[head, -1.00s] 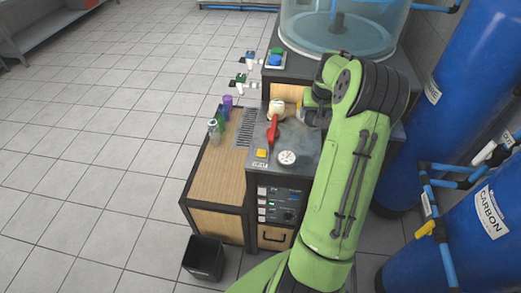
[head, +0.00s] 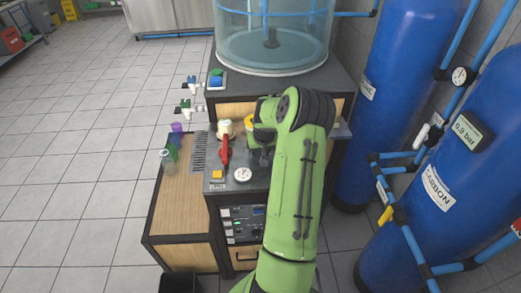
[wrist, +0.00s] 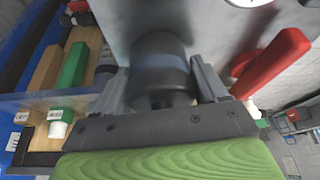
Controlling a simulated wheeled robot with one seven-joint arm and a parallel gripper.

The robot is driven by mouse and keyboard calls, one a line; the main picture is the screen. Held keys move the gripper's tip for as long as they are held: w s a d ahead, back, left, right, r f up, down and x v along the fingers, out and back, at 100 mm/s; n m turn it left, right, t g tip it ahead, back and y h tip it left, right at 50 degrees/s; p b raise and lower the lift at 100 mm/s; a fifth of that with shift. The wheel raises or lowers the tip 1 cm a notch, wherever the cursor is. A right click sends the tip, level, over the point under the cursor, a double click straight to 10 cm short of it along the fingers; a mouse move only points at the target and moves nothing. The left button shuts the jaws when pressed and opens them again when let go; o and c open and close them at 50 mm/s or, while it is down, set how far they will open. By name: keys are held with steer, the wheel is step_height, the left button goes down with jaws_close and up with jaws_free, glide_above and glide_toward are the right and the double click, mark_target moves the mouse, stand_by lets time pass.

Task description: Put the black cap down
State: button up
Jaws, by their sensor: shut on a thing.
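The black cap (wrist: 160,68) is a dark cylinder with a bluish band, seen between the two fingers of my gripper (wrist: 160,88) in the wrist view. The fingers are shut on its sides, close to a grey metal surface (wrist: 115,18). Whether the cap touches that surface I cannot tell. In the head view my green arm reaches over the grey-topped cabinet (head: 215,186) and hides the cap and fingers.
A red lever (head: 224,148) stands left of my arm; it also shows at right in the wrist view (wrist: 272,62). A yellow button (head: 217,174) and white gauge (head: 243,174) are in front. Several bottles (head: 167,160) stand on the wooden side top (head: 180,215). Blue tanks (head: 385,90) stand right.

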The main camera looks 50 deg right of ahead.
steer(key=o, duration=1.1)
steer(key=shift+f, duration=0.15)
steer(key=shift+c, duration=0.2)
steer(key=shift+r+p, duration=0.35)
steer(key=shift+r, duration=0.05)
steer(key=v, duration=1.2)
steer(key=a+r+n, duration=0.1)
steer(key=a+r, duration=0.2)
steer(key=a, duration=0.4)
steer(key=w+a+r+n, duration=0.1)
steer(key=a+r+n, duration=0.1)
steer(key=a+r, duration=0.35)
steer(key=a+r+n, duration=0.1)
steer(key=a+r, duration=0.1)
steer(key=a, duration=0.7)
steer(key=s+a+r+n+t+y, duration=0.1)
steer(key=s+a+n+t+y, duration=0.1)
steer(key=s+a, duration=1.2)
steer(key=shift+s+a+r+n+y, duration=0.15)
steer(key=shift+s+a+n+y, duration=0.3)
steer(key=shift+a+n, duration=0.55)
